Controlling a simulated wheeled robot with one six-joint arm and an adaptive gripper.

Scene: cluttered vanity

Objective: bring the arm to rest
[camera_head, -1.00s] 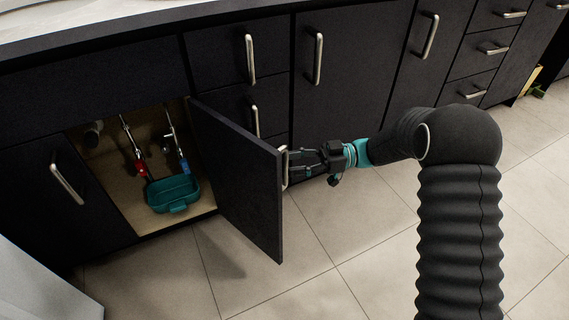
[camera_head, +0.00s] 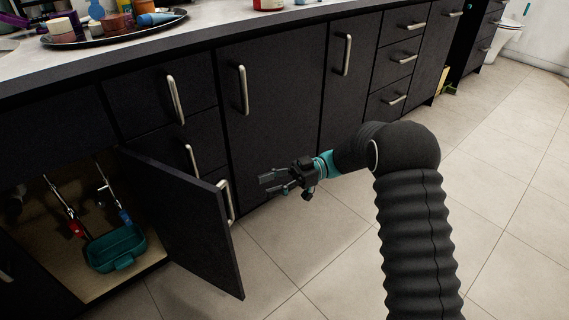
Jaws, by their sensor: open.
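My gripper (camera_head: 268,184) is open and empty in the head view, its fingers pointing left. It is apart from the handle (camera_head: 226,202) of the open cabinet door (camera_head: 190,222), to the right of it. My black arm reaches in from the lower right, bent at the elbow, with a teal band at the wrist. The dark front of a closed cabinet (camera_head: 285,100) stands behind the gripper.
The open cabinet holds a teal bin (camera_head: 116,248) and pipes with red and blue valves. The door sticks out over the tiled floor (camera_head: 330,260). A dark tray (camera_head: 110,28) with several items is on the counter. Floor on the right is clear.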

